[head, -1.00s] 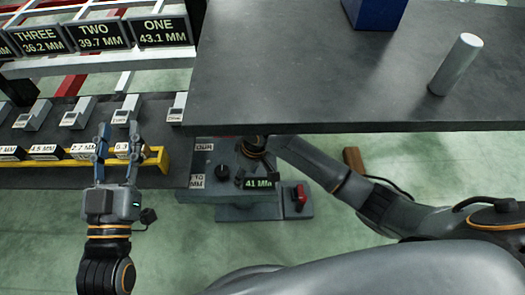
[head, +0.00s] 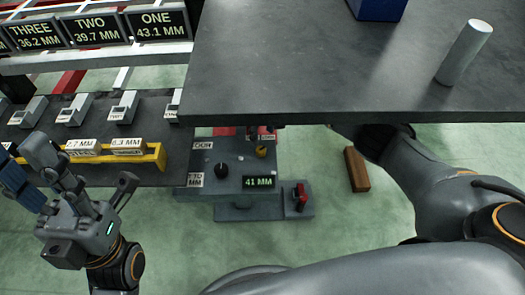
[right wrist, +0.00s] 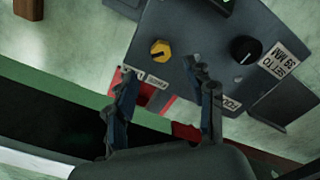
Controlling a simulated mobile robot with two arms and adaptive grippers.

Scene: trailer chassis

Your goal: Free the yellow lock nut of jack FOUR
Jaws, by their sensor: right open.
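The jack FOUR unit (head: 235,205) is a grey box beside the dark tabletop's near edge. Its yellow lock nut (head: 262,151) sits on the top panel, near the edge of the tabletop. In the right wrist view the nut (right wrist: 160,52) stands just beyond the fingertips, roughly in line with the gap. My right gripper (right wrist: 161,70) is open and empty, apart from the nut. In the head view it is mostly hidden by the tabletop. My left gripper (head: 24,152) is at the far left with its fingers apart and nothing between them.
A black knob (head: 221,170), a display reading 41 MM (head: 258,182) and a red switch (head: 301,197) are on the unit. A label (right wrist: 286,55) reads SET TO 39 MM. The tabletop (head: 300,60) overhangs the right arm. A yellow rack (head: 150,158) holds labelled blocks.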

